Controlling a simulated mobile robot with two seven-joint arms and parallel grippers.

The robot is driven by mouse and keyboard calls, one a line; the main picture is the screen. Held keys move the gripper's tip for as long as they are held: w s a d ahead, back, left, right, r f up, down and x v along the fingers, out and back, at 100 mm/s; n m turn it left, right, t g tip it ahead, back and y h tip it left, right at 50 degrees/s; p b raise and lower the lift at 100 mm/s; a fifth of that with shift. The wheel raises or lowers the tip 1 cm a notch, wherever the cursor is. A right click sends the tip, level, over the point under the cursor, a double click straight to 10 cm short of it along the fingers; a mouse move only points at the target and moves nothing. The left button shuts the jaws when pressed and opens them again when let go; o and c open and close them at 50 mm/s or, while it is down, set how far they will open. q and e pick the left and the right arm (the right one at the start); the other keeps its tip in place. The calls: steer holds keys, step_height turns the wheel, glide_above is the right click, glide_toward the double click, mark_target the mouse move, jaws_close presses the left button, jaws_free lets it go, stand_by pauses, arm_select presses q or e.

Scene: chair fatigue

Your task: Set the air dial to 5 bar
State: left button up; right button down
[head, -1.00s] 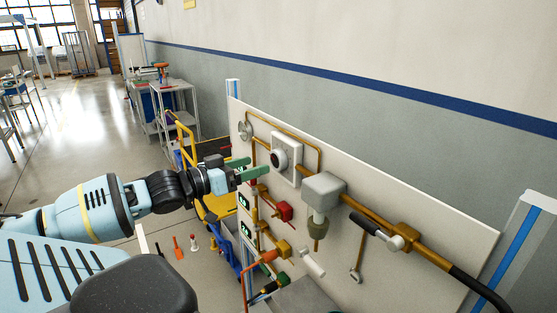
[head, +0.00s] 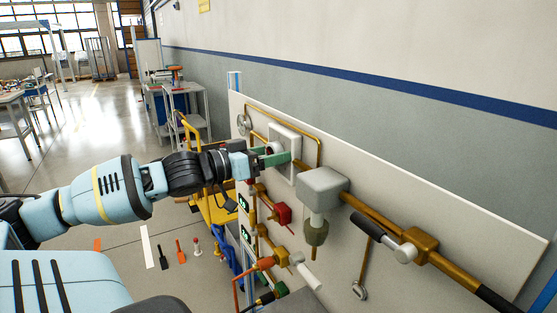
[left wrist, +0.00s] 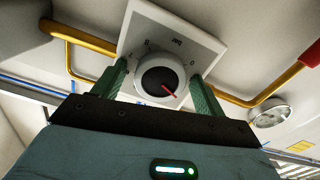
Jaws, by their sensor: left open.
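The air dial is a round dark-faced knob with a pale rim (left wrist: 160,78) on a square white plate (left wrist: 178,22) in the left wrist view. Its red pointer points to the lower right of that picture. The plate bears "bar" and some digits, upside down here; I cannot read the setting surely. In the head view the plate (head: 293,140) is on the wall panel, and the fingers partly hide the dial. My left gripper (head: 281,155) is open, its green fingers on either side of the knob in the left wrist view (left wrist: 158,75). Contact cannot be told. My right gripper is not in view.
Brass pipes, a grey box (head: 323,185), a red valve (head: 283,214) and a black-handled lever (head: 370,229) crowd the panel (head: 450,205) near the dial. A round gauge (left wrist: 270,113) is beside it. A yellow-framed cart (head: 185,130) stands behind my arm.

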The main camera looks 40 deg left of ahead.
arm_select(q)
steer(key=shift+w+r, duration=0.15)
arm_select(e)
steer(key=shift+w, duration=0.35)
arm_select(q)
steer(key=shift+c, duration=0.4)
steer(key=c, duration=0.7)
steer(key=shift+c, duration=1)
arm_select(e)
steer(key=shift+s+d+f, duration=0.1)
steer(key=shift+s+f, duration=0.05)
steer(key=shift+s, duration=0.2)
